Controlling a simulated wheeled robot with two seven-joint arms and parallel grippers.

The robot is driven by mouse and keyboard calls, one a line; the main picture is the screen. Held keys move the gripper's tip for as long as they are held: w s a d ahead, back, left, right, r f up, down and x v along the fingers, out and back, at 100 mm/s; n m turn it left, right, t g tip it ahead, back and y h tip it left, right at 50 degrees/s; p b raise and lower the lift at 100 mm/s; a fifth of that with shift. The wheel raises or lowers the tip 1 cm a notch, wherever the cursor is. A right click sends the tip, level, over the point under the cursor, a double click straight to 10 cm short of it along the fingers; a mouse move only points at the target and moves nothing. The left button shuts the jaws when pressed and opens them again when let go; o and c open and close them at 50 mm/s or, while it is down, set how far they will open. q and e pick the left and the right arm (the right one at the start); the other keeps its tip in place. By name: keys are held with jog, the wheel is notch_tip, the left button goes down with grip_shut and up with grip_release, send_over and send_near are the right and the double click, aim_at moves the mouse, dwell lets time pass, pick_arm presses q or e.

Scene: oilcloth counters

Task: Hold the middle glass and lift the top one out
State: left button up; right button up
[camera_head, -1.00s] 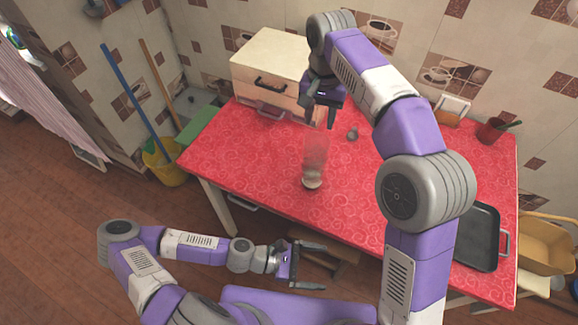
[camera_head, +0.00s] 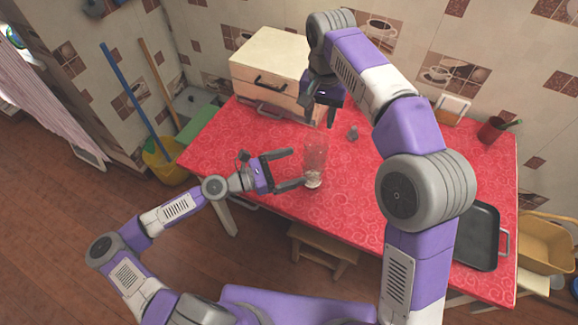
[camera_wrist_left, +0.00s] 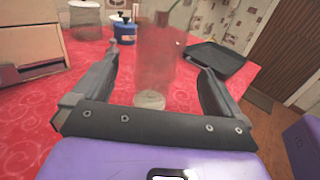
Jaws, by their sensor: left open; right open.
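A stack of clear, see-through glasses (camera_head: 316,158) stands upright near the front edge of the red table. Where one glass ends and another begins is hard to make out. My left gripper (camera_head: 297,168) is open, just left of the stack at about its height, fingers pointing at it. In the left wrist view the stack (camera_wrist_left: 158,60) shows between the two spread fingers, with gaps on both sides. My right gripper (camera_head: 320,114) is open and empty, pointing down above the table behind the stack.
A wooden drawer box (camera_head: 268,65) stands at the back left of the red table (camera_head: 235,150). A small grey item (camera_head: 352,133) is behind the stack.

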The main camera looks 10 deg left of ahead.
aim_at(304, 162)
pick_arm(q)
jog(key=x, duration=0.7)
jog(key=shift+w+d+r, duration=0.1)
jog(key=shift+w+d, duration=0.05)
jog(key=shift+d, duration=0.05)
jog(key=c, duration=1.2)
